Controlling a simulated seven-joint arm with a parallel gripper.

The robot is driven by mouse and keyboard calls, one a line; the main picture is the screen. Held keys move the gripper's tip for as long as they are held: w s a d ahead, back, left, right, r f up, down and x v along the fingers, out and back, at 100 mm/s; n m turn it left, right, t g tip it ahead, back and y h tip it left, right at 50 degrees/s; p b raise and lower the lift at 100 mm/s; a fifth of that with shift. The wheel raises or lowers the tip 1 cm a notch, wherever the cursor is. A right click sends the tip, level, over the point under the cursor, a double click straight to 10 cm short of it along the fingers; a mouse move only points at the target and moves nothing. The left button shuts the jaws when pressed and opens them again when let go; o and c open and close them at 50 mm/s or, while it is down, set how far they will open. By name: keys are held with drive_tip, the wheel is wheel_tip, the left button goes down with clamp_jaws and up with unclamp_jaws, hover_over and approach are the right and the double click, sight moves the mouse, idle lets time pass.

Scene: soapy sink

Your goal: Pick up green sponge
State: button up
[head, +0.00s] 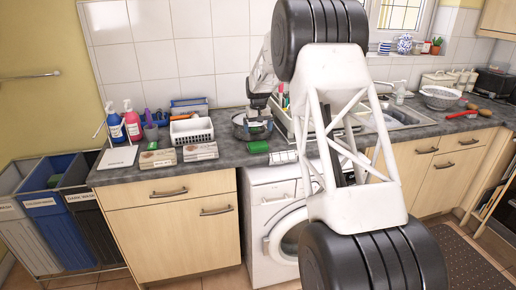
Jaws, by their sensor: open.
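A green block that looks like the green sponge (258,147) lies on the grey counter near its front edge. It is small in the picture. My gripper (258,106) is at the end of my white arm, above a round metal bowl (240,130) just behind the green block. The gripper is open, and its dark fingers point down toward the bowl. It is apart from the green block. Something green (256,128) also shows in the bowl, too small to tell what it is.
A white basket (192,131), flat boxes (200,152) and soap bottles (132,120) stand left of the bowl. The metal sink (408,117) is at the right, partly hidden by my arm. Bare counter (228,160) lies left of the green block.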

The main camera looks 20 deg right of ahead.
sight(258, 144)
drive_tip(key=shift+f, duration=1.15)
drive_tip(key=shift+s+f, duration=0.15)
drive_tip(key=shift+f, duration=2.45)
drive_tip(key=c, duration=0.6)
drive_tip(key=shift+r, duration=0.1)
